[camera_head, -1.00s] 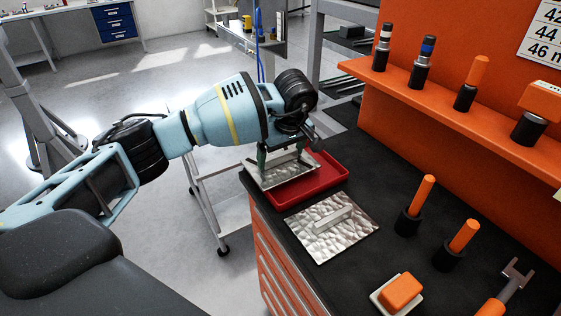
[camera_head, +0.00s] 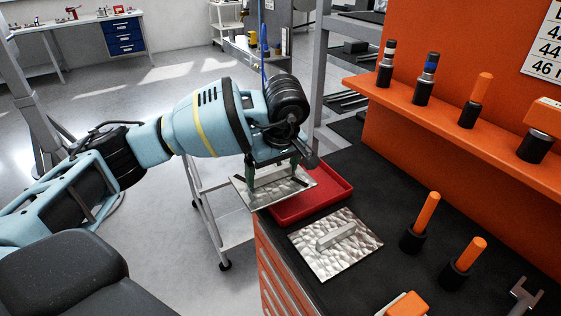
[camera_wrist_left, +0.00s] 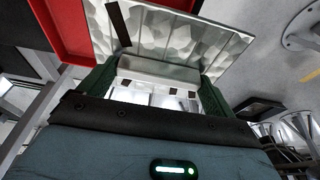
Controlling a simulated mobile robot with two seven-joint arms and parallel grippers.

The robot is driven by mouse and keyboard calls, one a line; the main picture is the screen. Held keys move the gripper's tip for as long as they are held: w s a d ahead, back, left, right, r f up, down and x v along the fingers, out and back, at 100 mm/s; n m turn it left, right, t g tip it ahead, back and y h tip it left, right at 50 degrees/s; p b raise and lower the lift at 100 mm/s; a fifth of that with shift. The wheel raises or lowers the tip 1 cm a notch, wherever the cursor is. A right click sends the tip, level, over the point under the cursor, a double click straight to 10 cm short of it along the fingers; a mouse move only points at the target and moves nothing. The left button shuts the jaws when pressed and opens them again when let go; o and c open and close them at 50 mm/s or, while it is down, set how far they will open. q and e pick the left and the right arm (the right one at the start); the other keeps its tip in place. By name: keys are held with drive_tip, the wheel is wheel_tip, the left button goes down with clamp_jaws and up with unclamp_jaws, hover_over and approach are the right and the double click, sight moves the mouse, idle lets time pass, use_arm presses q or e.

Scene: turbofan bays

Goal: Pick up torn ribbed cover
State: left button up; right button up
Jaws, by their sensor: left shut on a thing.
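My left gripper (camera_head: 273,174) is shut on the raised handle of a silvery metal cover (camera_head: 272,192). In the left wrist view the cover (camera_wrist_left: 185,38) has a ribbed, faceted face with dark strips on it, and its pale handle (camera_wrist_left: 158,70) sits between the green fingers. The dark strips may be tears; I cannot tell for certain. The cover is held over the left edge of a red tray (camera_head: 318,203) and juts past the bench edge. A second silvery cover (camera_head: 345,255) with a handle lies flat on the bench. My right gripper is out of view.
The black bench top (camera_head: 385,205) holds upright orange-handled tools (camera_head: 426,212) in dark holders. An orange shelf (camera_head: 460,125) with more tools runs along the back. A light metal cart (camera_head: 228,228) stands left of the bench, with open floor beyond.

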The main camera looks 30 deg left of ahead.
sight(247, 205)
use_arm(q)
drive_tip(key=s, duration=0.6)
drive_tip(key=s+r, duration=0.1)
drive_tip(key=s, duration=0.3)
drive_tip(key=shift+d, duration=0.15)
